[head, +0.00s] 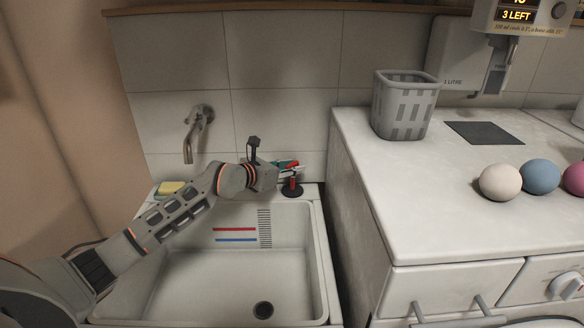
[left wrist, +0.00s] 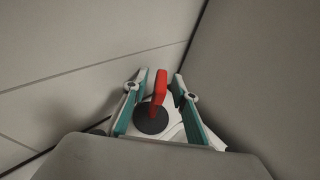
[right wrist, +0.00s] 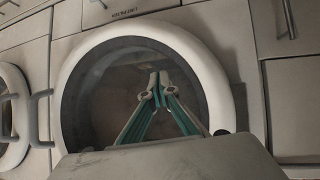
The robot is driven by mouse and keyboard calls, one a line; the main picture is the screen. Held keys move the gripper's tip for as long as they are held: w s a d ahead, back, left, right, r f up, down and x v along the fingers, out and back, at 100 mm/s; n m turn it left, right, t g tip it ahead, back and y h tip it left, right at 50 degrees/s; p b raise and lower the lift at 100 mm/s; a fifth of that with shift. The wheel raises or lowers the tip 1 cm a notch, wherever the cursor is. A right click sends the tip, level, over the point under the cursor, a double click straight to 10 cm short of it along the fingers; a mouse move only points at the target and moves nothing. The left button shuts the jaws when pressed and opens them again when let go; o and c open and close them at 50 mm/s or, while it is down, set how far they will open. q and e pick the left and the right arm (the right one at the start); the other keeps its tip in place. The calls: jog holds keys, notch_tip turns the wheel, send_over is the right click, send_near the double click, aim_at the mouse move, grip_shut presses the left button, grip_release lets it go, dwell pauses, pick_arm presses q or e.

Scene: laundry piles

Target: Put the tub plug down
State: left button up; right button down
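The tub plug (head: 292,189) has a black disc and an upright red handle. It rests on the rim at the back right corner of the sink (head: 319,255). My left gripper (head: 291,166) is just above and behind it in the head view. In the left wrist view the plug's red handle (left wrist: 160,90) stands between the two teal fingers, which are apart with gaps visible beside the handle. The black disc shows below it. My right gripper (right wrist: 159,78) shows only in the right wrist view, its fingertips together and empty.
The sink has a dark drain hole (head: 263,310) and a tap (head: 196,133) above. A yellow sponge (head: 171,188) lies on its back left rim. To the right, a counter holds a grey basket (head: 405,105) and several balls. A round washer door (right wrist: 95,115) faces my right gripper.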

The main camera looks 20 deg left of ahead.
pick_arm(q)
jog(key=shift+r, duration=0.15)
jog(key=v, duration=1.2)
dwell(0.4)
